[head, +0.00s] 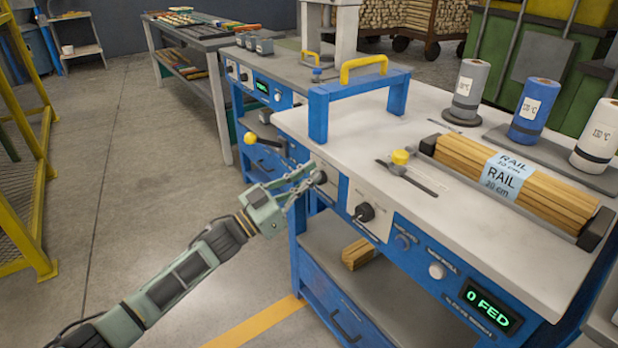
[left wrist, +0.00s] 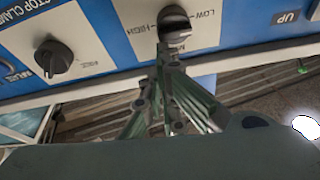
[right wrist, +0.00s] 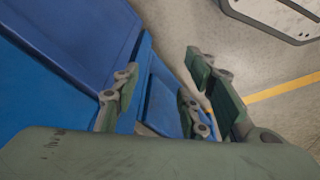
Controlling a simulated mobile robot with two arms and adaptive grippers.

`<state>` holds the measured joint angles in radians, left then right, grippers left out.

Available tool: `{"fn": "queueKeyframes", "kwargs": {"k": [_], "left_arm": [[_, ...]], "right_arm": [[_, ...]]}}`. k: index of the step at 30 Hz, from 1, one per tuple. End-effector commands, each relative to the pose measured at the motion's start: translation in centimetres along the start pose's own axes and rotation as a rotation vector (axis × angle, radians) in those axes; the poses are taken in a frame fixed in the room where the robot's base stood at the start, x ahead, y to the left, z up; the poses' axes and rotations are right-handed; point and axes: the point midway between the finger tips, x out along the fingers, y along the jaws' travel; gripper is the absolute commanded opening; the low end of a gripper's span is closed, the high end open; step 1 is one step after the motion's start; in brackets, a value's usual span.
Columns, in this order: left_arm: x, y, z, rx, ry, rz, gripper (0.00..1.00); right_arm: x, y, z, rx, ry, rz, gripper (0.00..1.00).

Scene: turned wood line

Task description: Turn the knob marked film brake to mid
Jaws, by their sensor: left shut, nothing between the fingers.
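A dark knob (left wrist: 174,22) on a pale plate is at the top of the left wrist view. Its plate reads LOW and HIGH, with an M partly hidden at the lower edge; no film brake wording is readable. In the head view this knob (head: 320,178) is on the blue bench's front. My left gripper (head: 307,176) is shut and empty, its fingertips (left wrist: 168,58) right at the knob; I cannot tell whether they touch. The knob's exact setting is unclear. My right gripper (right wrist: 160,66) is open and empty, away from the knobs.
A stop clamp knob (head: 365,212) sits beside it on the same front. A white button (head: 437,271) and a 0 FED display (head: 491,306) are farther right. A yellow-knobbed lever (head: 251,138) sticks out left of the gripper.

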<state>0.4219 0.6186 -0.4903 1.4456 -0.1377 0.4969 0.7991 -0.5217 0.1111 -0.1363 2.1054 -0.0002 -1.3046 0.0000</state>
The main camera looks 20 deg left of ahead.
Motion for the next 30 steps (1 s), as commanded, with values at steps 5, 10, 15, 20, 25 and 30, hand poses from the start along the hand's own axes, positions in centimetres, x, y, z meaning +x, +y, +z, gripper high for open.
{"fn": "queueKeyframes", "kwargs": {"k": [5, 10, 15, 20, 25, 30], "left_arm": [[0.0, 0.1, 0.1, 0.037, 0.0, 0.013, 0.0], [-0.1, 0.3, 0.2, 0.075, 0.0, 0.026, 0.0], [-0.1, 0.4, 0.3, 0.115, -0.001, 0.039, 0.0], [-0.1, 0.6, 0.4, 0.162, -0.001, 0.057, 0.0], [-0.2, 0.8, 0.6, 0.211, -0.001, 0.074, 0.0], [-0.2, 0.9, 0.7, 0.251, -0.001, 0.088, 0.0]], "right_arm": [[-0.1, 0.0, 0.1, 0.0, -0.003, 0.0, 0.4], [-0.5, 0.0, -0.1, 0.001, 0.0, 0.0, 0.4], [-0.8, 0.0, -0.2, 0.001, 0.002, 0.0, 0.4], [-0.9, 0.1, -0.1, 0.002, 0.002, 0.001, 0.4], [-1.5, 0.1, -0.2, 0.002, 0.005, 0.001, 0.4], [-1.6, 0.1, -0.1, 0.002, 0.001, 0.001, 0.4]]}}
